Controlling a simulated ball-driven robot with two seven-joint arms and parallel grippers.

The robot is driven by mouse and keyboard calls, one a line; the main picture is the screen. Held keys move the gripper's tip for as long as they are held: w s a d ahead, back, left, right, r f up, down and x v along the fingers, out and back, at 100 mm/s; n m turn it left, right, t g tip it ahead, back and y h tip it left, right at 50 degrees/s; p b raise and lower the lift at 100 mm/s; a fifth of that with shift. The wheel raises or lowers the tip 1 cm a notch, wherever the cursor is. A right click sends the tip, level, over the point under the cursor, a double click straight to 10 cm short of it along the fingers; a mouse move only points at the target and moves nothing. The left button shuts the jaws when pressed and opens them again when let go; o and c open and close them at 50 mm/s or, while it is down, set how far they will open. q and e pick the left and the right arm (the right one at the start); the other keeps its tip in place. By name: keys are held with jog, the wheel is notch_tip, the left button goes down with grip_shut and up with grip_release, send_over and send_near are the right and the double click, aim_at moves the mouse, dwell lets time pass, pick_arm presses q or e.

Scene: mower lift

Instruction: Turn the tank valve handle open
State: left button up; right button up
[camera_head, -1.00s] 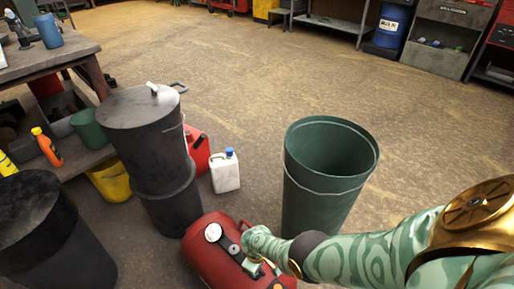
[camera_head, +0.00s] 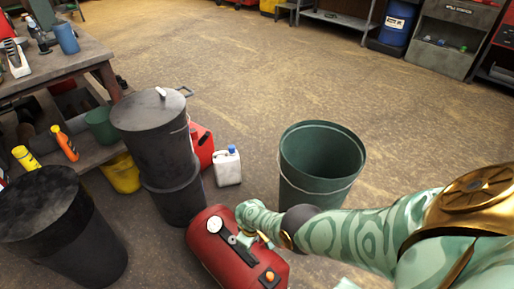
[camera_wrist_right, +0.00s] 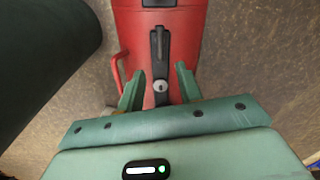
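A red tank (camera_head: 213,260) lies on the floor at the bottom middle of the head view, with a white gauge (camera_head: 214,225) and an orange knob (camera_head: 270,276) on top. In the right wrist view, the tank (camera_wrist_right: 193,22) carries a black strip-like part (camera_wrist_right: 160,46), apparently the handle, with a round silver piece (camera_wrist_right: 159,87) at its near end. My right gripper (camera_head: 248,242) is over the tank top. In the wrist view, the right gripper (camera_wrist_right: 159,88) is open, its fingers apart on either side of the silver piece. I cannot tell whether they touch. My left gripper is not visible.
A green bin (camera_head: 298,180) stands just beyond my right forearm. Dark lidded bins (camera_head: 150,135) (camera_head: 60,235), a red can (camera_head: 204,147) and a white jug (camera_head: 228,170) stand to the left. A workbench (camera_head: 75,65) is at upper left. The floor beyond is clear.

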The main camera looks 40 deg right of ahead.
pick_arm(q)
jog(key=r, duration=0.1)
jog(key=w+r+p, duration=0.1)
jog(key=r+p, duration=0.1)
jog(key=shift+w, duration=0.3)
pick_arm(e)
notch_tip(320, 180, up, 4)
jog(key=shift+r, duration=0.2)
